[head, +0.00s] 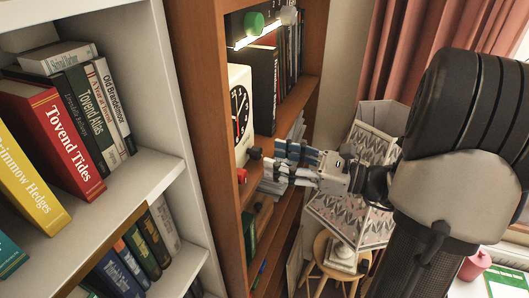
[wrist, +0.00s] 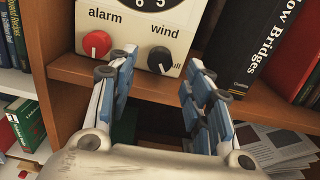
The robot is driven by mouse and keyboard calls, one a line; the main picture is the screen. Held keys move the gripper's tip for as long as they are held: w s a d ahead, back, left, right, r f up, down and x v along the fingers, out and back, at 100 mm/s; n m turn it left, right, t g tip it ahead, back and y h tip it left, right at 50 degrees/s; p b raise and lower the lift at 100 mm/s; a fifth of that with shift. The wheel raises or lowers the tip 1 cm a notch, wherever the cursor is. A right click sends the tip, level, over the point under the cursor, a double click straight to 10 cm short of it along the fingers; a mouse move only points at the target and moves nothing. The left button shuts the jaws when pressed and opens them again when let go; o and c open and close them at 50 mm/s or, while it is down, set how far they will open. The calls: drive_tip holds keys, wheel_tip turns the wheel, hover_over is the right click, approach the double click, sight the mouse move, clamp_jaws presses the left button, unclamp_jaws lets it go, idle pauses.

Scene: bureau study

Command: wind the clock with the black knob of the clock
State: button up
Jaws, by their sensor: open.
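The clock (head: 239,88) is a cream box with a black dial, standing on a wooden shelf. In the wrist view the lower front of the clock (wrist: 132,32) carries a red knob (wrist: 97,44) under the word "alarm" and a black knob (wrist: 160,58) under the word "wind". My gripper (head: 277,163) is open and empty in front of the clock. In the wrist view its blue-padded fingers (wrist: 158,75) stand apart, with the black knob showing between and beyond them. The fingers look clear of the knob. The dial is mostly cut off in the wrist view.
Dark books (wrist: 250,45) stand close to the clock's right. The shelf edge (wrist: 260,108) runs below the clock. A white bookcase (head: 150,170) stands at the left, and a lampshade (head: 350,180) at the right.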

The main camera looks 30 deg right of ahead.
sight(261, 154)
drive_tip(key=shift+x, duration=2.1)
drive_tip(key=shift+c, duration=0.2)
drive_tip(key=c, duration=1)
drive_tip(key=m+p, duration=0.1)
drive_tip(key=p, duration=0.1)
drive_tip(key=shift+r+p, duration=0.2)
drive_tip(key=shift+p, duration=0.2)
drive_tip(key=shift+c, duration=0.2)
drive_tip(key=shift+f+m+p, duration=0.2)
drive_tip(key=shift+m+p, duration=0.8)
drive_tip(key=shift+m, duration=0.1)
drive_tip(key=o, duration=1.1)
